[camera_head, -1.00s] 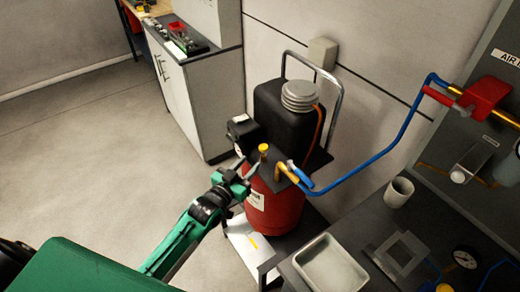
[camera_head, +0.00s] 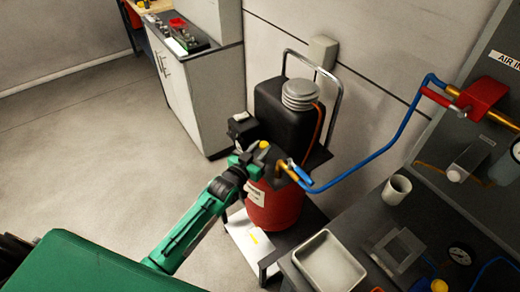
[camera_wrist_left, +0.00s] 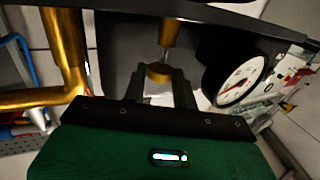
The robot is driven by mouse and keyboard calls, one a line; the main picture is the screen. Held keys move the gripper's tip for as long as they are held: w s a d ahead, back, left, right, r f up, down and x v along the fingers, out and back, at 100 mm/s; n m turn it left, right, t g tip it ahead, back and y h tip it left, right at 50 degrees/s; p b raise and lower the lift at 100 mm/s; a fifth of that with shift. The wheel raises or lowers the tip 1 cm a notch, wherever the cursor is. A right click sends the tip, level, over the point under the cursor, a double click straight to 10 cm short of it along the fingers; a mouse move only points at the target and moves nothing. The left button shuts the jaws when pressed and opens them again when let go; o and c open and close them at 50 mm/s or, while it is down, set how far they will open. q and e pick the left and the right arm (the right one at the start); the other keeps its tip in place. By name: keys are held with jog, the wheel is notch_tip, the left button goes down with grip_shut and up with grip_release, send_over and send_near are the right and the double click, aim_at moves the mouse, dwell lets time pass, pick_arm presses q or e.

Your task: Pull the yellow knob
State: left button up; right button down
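The yellow knob (camera_head: 264,145) sits on top of the dark fitting above the red tank (camera_head: 275,207). In the left wrist view the knob (camera_wrist_left: 158,73) is on a short stem, with a brass tube behind it. My left gripper (camera_head: 256,150) is at the knob, coming from the front left. In the left wrist view its two dark fingers (camera_wrist_left: 159,80) stand on either side of the knob, their tips against its sides with no clear gap. My right gripper is not in view.
A dial gauge (camera_wrist_left: 238,82) is close to the right finger. A brass pipe (camera_wrist_left: 65,60) is to the left. A blue hose (camera_head: 375,158) runs right from the tank's fitting. A bench with a white tray (camera_head: 328,262) and cup (camera_head: 397,189) stands at right. Floor at left is clear.

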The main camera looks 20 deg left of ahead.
pick_arm(q)
grip_shut()
jog(key=shift+r+p, duration=0.65)
jog(key=shift+r, duration=0.1)
jog(key=shift+f, duration=0.1)
jog(key=o, duration=0.6)
grip_release()
jog(key=shift+s+a+f+b, duration=0.15)
jog(key=shift+s+b, duration=0.15)
jog(key=shift+s, duration=0.2)
jog(key=b+v, duration=0.3)
jog(key=v, duration=0.9)
jog(key=shift+s+a, duration=0.15)
jog(key=shift+s, duration=0.2)
